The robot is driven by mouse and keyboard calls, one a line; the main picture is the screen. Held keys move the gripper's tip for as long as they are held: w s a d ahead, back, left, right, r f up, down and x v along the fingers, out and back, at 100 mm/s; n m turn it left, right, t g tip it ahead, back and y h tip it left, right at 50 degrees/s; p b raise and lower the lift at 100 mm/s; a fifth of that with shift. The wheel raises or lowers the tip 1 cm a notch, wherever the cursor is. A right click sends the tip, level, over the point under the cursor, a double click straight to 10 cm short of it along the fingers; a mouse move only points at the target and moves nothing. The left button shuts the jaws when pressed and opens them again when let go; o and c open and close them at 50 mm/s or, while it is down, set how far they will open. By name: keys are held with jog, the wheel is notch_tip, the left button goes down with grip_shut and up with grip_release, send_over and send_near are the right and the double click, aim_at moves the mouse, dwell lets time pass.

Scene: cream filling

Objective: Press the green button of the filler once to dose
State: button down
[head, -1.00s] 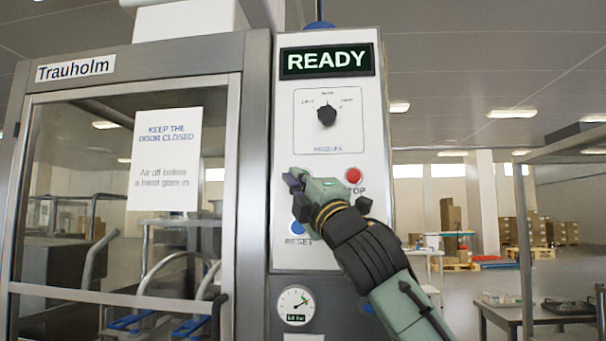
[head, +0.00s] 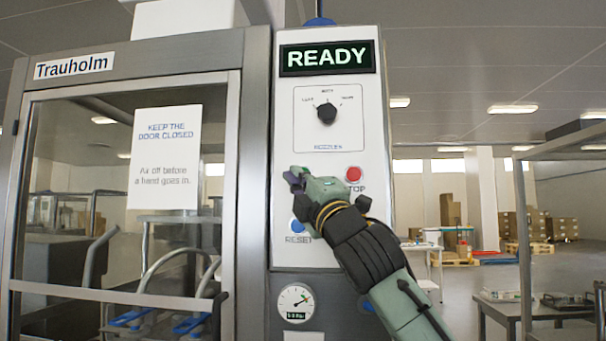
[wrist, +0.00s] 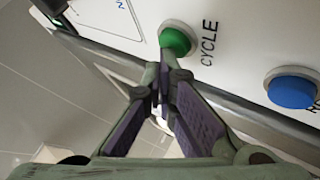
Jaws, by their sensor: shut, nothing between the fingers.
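The green button (wrist: 176,41), marked CYCLE, shows in the wrist view on the filler's white panel. In the head view my gripper hides it. My gripper (head: 293,178) is in front of the panel's left part, its fingers pointing up and left. In the wrist view its shut, empty fingertips (wrist: 163,76) lie just below the green button in the picture; I cannot tell whether they touch it. The filler's display (head: 327,58) reads READY.
A red stop button (head: 353,174) sits right of my gripper. A blue reset button (head: 298,227) is below it and also shows in the wrist view (wrist: 291,88). A black nozzle knob (head: 327,113) is above. The glazed door (head: 120,260) stands left of the panel.

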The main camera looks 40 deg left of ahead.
jog(key=shift+w+a, duration=0.1)
jog(key=shift+w, duration=0.1)
dwell(0.5)
jog(key=shift+s+d, duration=0.5)
jog(key=shift+s, duration=0.25)
jog(key=shift+s+d+b, duration=0.3)
jog(key=shift+s+d, duration=0.15)
jog(key=shift+s, duration=0.3)
jog(key=shift+s+d+b, duration=0.25)
jog(key=shift+s+d, duration=0.15)
jog(key=shift+s, duration=0.3)
jog(key=shift+s+d+b, duration=0.3)
jog(key=shift+s+d, duration=0.15)
jog(key=shift+s, duration=0.3)
